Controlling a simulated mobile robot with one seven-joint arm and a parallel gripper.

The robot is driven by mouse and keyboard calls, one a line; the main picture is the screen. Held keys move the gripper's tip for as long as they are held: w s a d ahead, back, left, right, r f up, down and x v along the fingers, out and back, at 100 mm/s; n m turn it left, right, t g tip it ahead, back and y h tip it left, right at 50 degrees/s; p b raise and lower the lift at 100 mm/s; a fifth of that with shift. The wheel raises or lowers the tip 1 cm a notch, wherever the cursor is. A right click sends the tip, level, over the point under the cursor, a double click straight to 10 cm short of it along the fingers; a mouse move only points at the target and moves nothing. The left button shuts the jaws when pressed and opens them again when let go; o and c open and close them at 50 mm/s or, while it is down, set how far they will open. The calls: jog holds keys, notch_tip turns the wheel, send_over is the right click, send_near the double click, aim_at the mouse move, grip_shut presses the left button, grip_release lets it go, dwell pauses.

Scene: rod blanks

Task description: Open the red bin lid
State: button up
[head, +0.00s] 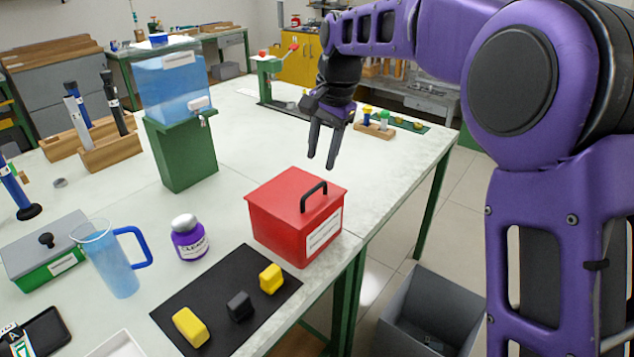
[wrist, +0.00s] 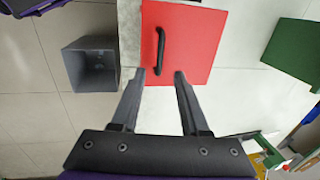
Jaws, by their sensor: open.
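The red bin (head: 284,228) stands on the white table near its right edge, with a white label on its front. Its red lid (head: 290,193) is shut and carries a black arched handle (head: 313,196). In the wrist view the lid (wrist: 192,45) lies beyond the fingertips, with the handle (wrist: 160,50) a little left of the line between them. My gripper (head: 321,160) is open and empty, pointing down above and behind the bin, apart from it. Both fingers also show in the wrist view (wrist: 166,76).
A dark mat (head: 215,290) with two yellow blocks and a black one lies in front of the bin. A purple-labelled jar (head: 189,240) and a blue jug (head: 112,262) stand to the left. A green stand (head: 185,155) is behind left. A grey floor bin (head: 430,310) is at right.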

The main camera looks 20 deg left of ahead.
aim_at(316, 189)
jog(key=f, duration=0.2)
jog(key=a+f, duration=0.1)
jog(key=f, duration=0.2)
jog(key=f+b, duration=0.1)
jog(key=f, duration=0.1)
jog(key=shift+w+a+f, duration=0.2)
jog(key=shift+w+a, duration=0.05)
grip_shut()
dwell(1.1)
